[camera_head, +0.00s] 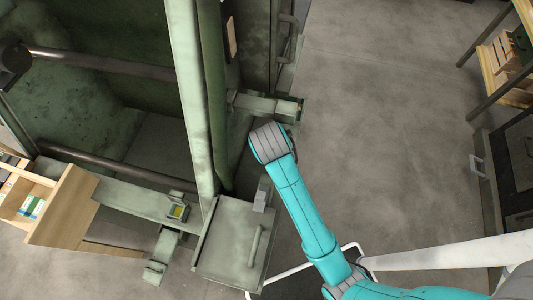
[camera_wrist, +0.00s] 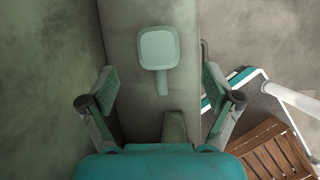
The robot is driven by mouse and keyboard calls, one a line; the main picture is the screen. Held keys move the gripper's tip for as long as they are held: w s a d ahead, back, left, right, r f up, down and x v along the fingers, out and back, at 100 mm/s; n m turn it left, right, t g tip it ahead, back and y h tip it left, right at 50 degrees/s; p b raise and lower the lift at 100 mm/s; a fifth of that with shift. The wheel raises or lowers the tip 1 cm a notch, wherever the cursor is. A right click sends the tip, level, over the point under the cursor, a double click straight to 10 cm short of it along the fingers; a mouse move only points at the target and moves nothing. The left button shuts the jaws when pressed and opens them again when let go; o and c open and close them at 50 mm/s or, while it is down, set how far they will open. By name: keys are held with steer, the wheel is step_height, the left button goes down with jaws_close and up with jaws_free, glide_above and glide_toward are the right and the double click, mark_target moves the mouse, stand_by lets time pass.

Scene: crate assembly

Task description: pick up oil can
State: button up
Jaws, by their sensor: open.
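No object is clearly recognisable as an oil can in either view. In the wrist view, a pale green rounded-square piece with a short stem (camera_wrist: 159,48) lies on or is fixed to a green ledge (camera_wrist: 120,45); I cannot tell whether it is the can. My gripper (camera_wrist: 158,88) is open and empty, with one finger on each side of the ledge. The pale piece is centred ahead of the fingers, apart from them. In the head view my arm reaches beside the green machine (camera_head: 185,90), and my fingers are hidden.
A green metal box with a handle (camera_head: 228,248) stands at the machine's front. A wooden crate (camera_head: 62,208) is at the left. A wooden shelf rack (camera_head: 495,70) stands at the right. The grey floor (camera_head: 390,110) between machine and rack is clear.

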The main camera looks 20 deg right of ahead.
steer(key=shift+a+r+n, duration=0.25)
steer(key=shift+r+n, duration=0.05)
steer(key=shift+n, duration=0.1)
steer(key=shift+g, duration=0.3)
steer(key=x, duration=1)
steer(key=shift+w+f, duration=0.1)
steer(key=shift+f, duration=0.15)
steer(key=c, duration=1.2)
